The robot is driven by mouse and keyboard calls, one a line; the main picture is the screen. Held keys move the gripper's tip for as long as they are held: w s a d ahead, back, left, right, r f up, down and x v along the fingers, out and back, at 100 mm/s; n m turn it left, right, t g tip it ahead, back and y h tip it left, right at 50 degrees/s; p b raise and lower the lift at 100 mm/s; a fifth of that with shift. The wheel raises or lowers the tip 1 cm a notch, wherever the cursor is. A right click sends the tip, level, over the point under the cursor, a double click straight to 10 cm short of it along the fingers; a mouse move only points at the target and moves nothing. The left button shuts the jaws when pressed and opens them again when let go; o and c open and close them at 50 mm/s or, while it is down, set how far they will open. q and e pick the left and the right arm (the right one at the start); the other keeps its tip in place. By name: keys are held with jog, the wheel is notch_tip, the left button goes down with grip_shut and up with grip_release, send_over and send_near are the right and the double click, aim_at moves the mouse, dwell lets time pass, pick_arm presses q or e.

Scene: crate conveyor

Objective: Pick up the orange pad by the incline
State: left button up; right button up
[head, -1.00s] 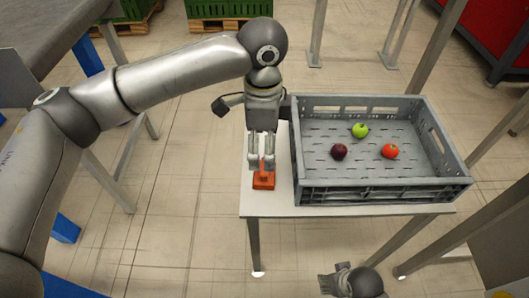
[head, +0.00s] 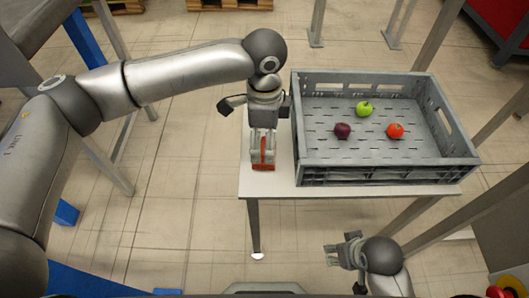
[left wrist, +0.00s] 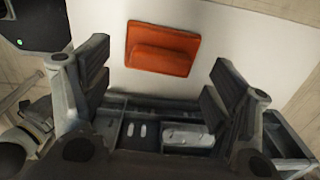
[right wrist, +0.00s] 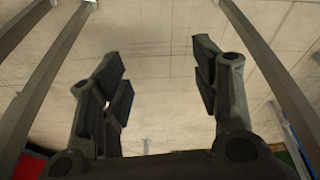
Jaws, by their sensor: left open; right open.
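The orange pad (head: 257,164) lies flat on the left end of the white table, left of the grey crate. In the left wrist view the pad (left wrist: 162,50) shows whole, with a raised ridge across it, ahead of the open fingers and not between them. My left gripper (head: 263,152) points down over the pad in the head view, its fingers open and hiding part of it. My right gripper (head: 340,250) is open and empty, low in front of the table. In the right wrist view its fingers (right wrist: 160,80) frame only floor and metal posts.
A grey crate (head: 390,173) stands on the white table (head: 228,292) close to the right of my left gripper. A green apple (head: 364,109), a red apple (head: 395,131) and a dark fruit (head: 342,131) lie in it. Metal posts stand at the right.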

pick_arm(q)
jog(key=shift+w+f, duration=0.1)
jog(key=shift+f, duration=1.3)
pick_arm(e)
jog(key=v, duration=0.3)
jog(key=shift+w, duration=0.1)
pick_arm(q)
jog(key=shift+c, duration=0.3)
jog(key=c, duration=1)
jog(key=shift+r, duration=0.1)
